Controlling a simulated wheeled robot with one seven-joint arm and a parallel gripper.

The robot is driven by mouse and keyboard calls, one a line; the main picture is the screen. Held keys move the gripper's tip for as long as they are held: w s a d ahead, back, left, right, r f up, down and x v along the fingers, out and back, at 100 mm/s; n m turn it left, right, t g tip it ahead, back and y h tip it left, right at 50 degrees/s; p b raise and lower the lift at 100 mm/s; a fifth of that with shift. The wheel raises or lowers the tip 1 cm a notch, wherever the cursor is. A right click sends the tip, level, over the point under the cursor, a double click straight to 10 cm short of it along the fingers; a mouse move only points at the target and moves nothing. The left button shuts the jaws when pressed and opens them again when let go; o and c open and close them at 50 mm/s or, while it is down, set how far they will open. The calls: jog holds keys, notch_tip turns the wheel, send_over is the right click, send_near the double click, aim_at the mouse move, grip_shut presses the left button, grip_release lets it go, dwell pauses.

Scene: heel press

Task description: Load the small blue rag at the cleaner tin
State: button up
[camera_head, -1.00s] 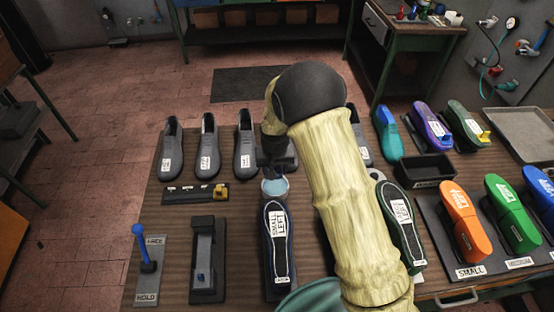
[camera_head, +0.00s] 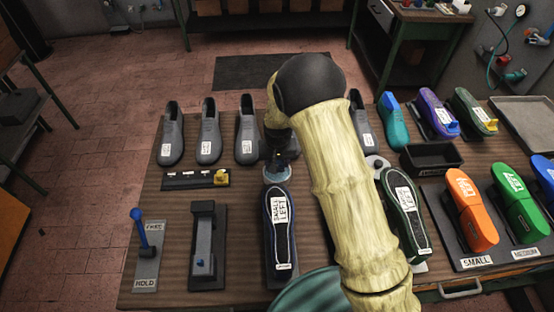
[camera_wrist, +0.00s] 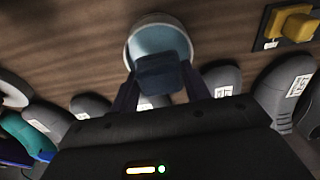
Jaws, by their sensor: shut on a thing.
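The small rag (camera_wrist: 162,75) is a dark blue folded block between my fingers in the wrist view. My gripper (camera_wrist: 160,88) is shut on it. The cleaner tin (camera_wrist: 131,50) is a round, pale-rimmed tin with a blue-grey inside, and the rag overlaps its near side in that view. In the head view my gripper (camera_head: 278,158) is at the tin (camera_head: 277,177), partly covering it. I cannot tell whether the rag touches the tin's contents.
A shoe sole marked SMALL LEFT (camera_head: 279,240) lies just in front of the tin. Grey shoes (camera_head: 208,135) stand behind. A dark rack with a yellow block (camera_head: 190,181) is to the left, and a dark green shoe sole (camera_head: 404,215) to the right. Bare wood lies left of the tin.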

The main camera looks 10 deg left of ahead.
aim_at(277, 161)
jog(key=shift+f+b, duration=0.4)
jog(key=shift+f, duration=0.6)
jog(key=shift+s+f+b, duration=0.1)
jog(key=shift+f+b, duration=0.3)
jog(key=shift+f, duration=0.15)
dwell(1.6)
jog(key=shift+r+p, duration=2.3)
jog(key=shift+r, duration=1.3)
